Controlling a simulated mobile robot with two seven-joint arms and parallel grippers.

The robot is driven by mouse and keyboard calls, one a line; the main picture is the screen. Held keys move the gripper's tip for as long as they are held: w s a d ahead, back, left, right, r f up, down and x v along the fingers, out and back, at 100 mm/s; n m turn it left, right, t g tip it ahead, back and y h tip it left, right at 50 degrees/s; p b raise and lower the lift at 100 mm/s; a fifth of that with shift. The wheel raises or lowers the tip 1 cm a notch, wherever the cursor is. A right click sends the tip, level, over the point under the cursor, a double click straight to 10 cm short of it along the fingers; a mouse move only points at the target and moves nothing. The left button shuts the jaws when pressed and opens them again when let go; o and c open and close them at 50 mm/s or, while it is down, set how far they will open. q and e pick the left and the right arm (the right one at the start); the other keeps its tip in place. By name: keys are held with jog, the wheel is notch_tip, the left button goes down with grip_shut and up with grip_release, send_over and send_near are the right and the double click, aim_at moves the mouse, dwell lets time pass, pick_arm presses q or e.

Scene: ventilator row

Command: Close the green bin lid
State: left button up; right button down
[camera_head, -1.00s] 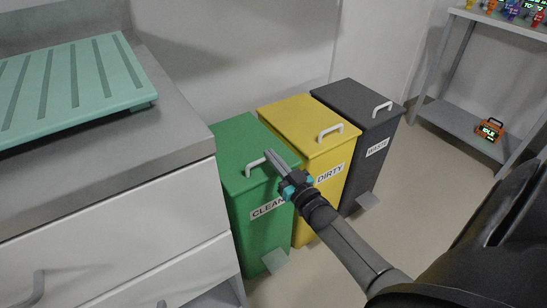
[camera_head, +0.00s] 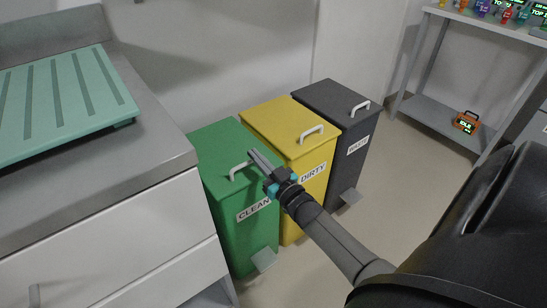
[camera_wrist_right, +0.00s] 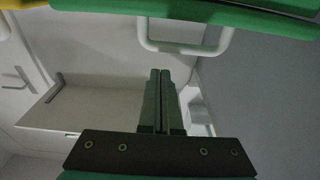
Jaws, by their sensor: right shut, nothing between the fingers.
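The green bin (camera_head: 238,230), labelled CLEAN, stands at the left of a row of bins beside the counter. Its green lid (camera_head: 215,150) looks down and flat on the bin top. A pale handle (camera_head: 240,168) sits near the lid's front edge. My right gripper (camera_head: 250,152) is shut and empty, its fingertips at the right of the handle over the lid's front right part. In the right wrist view, the shut fingers (camera_wrist_right: 160,72) point toward the handle (camera_wrist_right: 185,48), with the green lid edge (camera_wrist_right: 250,20) above. I cannot tell whether they touch it. My left gripper is out of view.
The yellow DIRTY bin (camera_head: 310,185) and the dark grey WASTE bin (camera_head: 350,165) stand to the right, lids down. A counter with drawers (camera_head: 110,240) is close on the left, bearing a teal tray (camera_head: 125,115). A grey shelf (camera_head: 430,118) stands far right.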

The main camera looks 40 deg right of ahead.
jog(key=shift+s+r+p, duration=0.2)
jog(key=shift+r+p, duration=0.2)
jog(key=shift+r, duration=0.25)
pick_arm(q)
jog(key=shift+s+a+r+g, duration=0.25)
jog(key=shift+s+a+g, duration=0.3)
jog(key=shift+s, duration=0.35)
pick_arm(e)
jog(key=s+f, duration=0.6)
jog(key=f, duration=0.1)
jog(key=shift+a+f, duration=0.15)
